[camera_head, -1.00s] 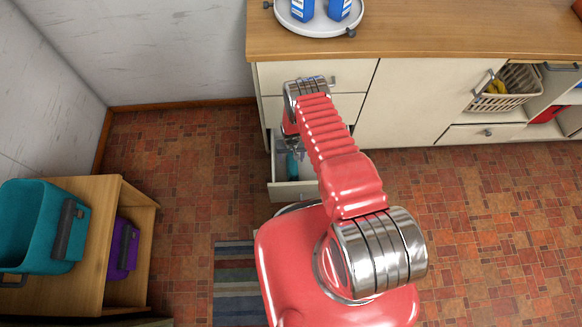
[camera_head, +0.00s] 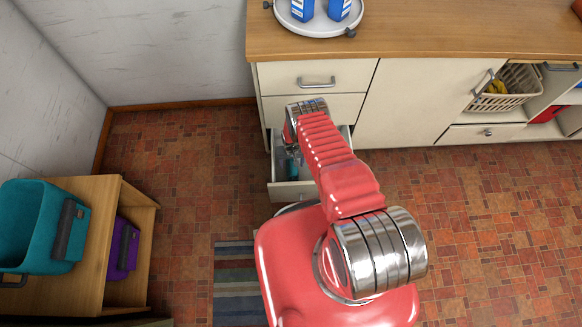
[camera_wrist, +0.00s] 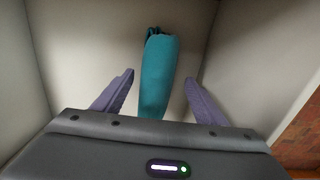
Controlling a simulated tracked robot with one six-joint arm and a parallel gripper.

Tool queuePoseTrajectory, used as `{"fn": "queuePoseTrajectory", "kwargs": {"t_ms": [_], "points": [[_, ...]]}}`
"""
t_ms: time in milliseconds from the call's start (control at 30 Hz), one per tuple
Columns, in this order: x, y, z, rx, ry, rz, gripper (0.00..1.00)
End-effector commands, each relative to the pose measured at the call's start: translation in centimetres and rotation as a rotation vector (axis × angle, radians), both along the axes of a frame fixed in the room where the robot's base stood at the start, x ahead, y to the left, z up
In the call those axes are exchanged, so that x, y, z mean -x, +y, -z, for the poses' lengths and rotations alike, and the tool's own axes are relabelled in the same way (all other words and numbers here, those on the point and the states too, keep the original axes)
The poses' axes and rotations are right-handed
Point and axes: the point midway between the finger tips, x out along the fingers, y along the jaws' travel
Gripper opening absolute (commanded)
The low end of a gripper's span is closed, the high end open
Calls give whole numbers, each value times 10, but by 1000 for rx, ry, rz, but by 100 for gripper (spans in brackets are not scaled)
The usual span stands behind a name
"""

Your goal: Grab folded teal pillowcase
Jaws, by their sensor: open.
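The folded teal pillowcase (camera_wrist: 158,75) lies in the open drawer, long and narrow, in the middle of the wrist view. Its near end is hidden behind my gripper's dark body. My gripper (camera_wrist: 158,85) is open, with one purple finger on each side of the pillowcase and a gap on both sides. I cannot tell how far above the cloth the fingertips are. In the head view a small teal bit of the pillowcase (camera_head: 292,168) shows inside the drawer (camera_head: 292,190); my arm hides most of the rest.
The drawer's pale walls (camera_wrist: 75,45) stand close on both sides of my gripper. A counter (camera_head: 420,30) with a round tray (camera_head: 318,29) is above. A wooden shelf (camera_head: 135,190) with a teal tub (camera_head: 30,225) and a purple container (camera_head: 122,250) stands at left.

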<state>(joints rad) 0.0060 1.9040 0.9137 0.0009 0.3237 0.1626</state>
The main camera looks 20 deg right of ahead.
Motion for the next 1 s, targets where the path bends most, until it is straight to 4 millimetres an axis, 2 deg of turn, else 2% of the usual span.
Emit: {"fn": "queuePoseTrajectory", "kwargs": {"t_ms": [400, 1000], "points": [[0, 0, 0, 0, 0, 0, 66], [0, 0, 0, 0, 0, -1, 24]]}}
